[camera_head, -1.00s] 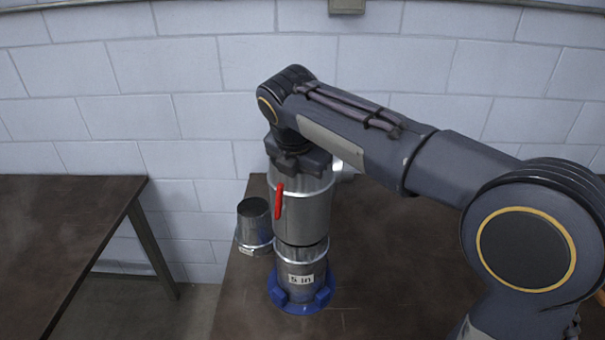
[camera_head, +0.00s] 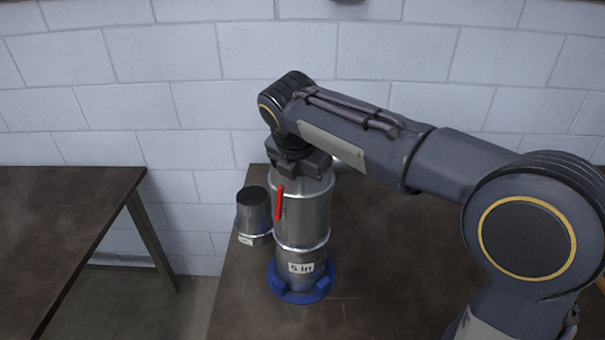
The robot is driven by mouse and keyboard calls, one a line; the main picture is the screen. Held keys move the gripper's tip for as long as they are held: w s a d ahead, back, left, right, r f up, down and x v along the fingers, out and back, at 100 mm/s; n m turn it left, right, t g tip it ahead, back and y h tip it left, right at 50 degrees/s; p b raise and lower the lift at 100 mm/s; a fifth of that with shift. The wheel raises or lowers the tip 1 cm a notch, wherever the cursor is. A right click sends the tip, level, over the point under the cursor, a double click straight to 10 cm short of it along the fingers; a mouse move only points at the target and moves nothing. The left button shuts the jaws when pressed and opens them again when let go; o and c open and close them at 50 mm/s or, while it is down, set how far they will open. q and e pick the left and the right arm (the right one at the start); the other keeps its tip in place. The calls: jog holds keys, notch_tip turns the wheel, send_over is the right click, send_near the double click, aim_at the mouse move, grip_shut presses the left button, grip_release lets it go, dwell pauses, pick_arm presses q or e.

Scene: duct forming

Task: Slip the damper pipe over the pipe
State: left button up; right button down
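The damper pipe (camera_head: 305,215) is a wide silver metal cylinder with a red handle (camera_head: 279,203) on its side. It stands upright directly over the pipe (camera_head: 297,280), a metal pipe labelled "5 in" in a blue base (camera_head: 318,292) on the dark table. The damper pipe's lower rim meets or covers the top of the pipe; the exact overlap is hidden. My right gripper (camera_head: 297,170) points down at the damper pipe's top rim and appears shut on it, though its fingertips are hidden. My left gripper is not in view.
A shorter metal pipe piece (camera_head: 254,215) stands just left of the damper pipe. Part of another metal piece shows behind my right gripper. A second dark table (camera_head: 60,235) stands at the left, across a gap. The table right of the blue base is clear.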

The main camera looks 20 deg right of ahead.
jog(key=c, duration=1.6)
grip_release()
jog(key=v, duration=0.8)
jog(key=shift+s+f, duration=0.1)
